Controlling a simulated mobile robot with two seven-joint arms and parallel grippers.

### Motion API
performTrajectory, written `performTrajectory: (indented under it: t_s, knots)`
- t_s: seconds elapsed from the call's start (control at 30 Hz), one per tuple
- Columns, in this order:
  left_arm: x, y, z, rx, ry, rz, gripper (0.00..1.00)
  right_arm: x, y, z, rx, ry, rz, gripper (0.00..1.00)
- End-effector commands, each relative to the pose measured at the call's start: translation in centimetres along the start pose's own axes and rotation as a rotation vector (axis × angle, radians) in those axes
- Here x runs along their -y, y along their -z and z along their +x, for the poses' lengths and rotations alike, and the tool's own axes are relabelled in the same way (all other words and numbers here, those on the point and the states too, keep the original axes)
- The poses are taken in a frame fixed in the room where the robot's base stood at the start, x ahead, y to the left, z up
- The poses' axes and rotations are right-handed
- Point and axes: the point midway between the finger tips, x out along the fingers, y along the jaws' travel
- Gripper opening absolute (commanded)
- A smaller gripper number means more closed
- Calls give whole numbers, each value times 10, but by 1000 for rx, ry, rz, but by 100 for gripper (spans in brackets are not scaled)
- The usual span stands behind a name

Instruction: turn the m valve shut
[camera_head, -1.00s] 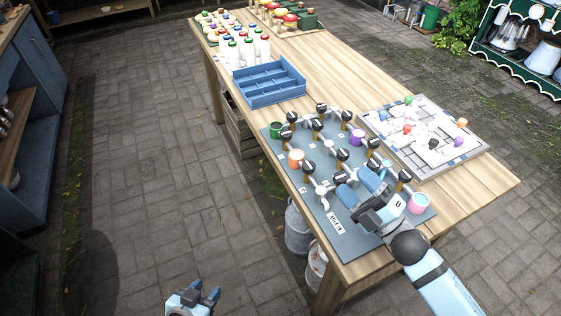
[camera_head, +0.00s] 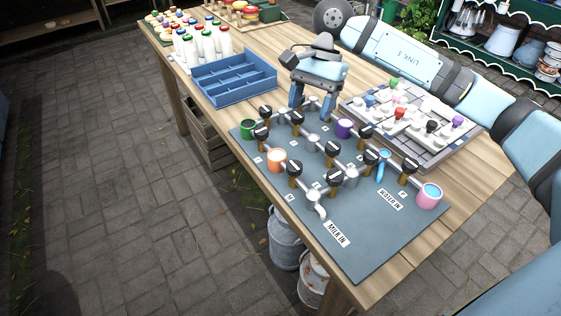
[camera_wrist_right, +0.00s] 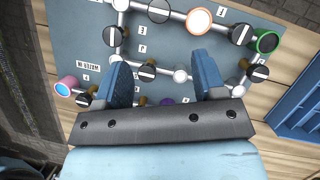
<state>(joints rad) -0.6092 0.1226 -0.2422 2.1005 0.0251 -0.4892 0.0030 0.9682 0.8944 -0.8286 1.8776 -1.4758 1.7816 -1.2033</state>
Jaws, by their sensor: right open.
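The grey-blue valve board (camera_head: 365,245) carries silver pipes and several black round valve knobs with white bars. A small label that looks like M (camera_head: 290,197) sits near the front edge, below a valve knob (camera_head: 295,167) beside the orange cup; I cannot tell for certain which knob it names. My right gripper (camera_head: 312,106) is open, fingers pointing down over the board's back edge, near the pipes. In the right wrist view its fingers (camera_wrist_right: 163,80) are apart, with a black knob (camera_wrist_right: 147,71) lying below between them. No knob is visibly gripped. My left gripper is out of view.
A blue divided tray (camera_head: 235,82) and several white bottles (camera_head: 205,45) stand left of my right gripper. A grey board with coloured pegs (camera_head: 425,130) is at the right. Orange (camera_head: 277,160), green, purple and pink (camera_head: 429,196) cups stand among the pipes.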

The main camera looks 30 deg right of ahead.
Motion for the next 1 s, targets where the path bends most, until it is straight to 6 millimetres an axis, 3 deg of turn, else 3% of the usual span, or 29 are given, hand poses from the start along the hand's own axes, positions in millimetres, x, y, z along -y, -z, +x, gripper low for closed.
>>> performTrajectory:
  t_s: [0.17, 0.6, 0.8, 1.0]
  knots:
    - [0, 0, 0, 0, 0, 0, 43, -1, 0, 24, 2, -4, 0, 64]
    - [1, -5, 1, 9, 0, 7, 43, 0, -2, 112, 5, -3, 1, 64]
    - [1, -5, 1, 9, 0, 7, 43, 0, -2, 131, 4, 0, 1, 64]
    - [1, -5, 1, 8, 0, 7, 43, 0, -2, 136, 4, 0, 1, 64]
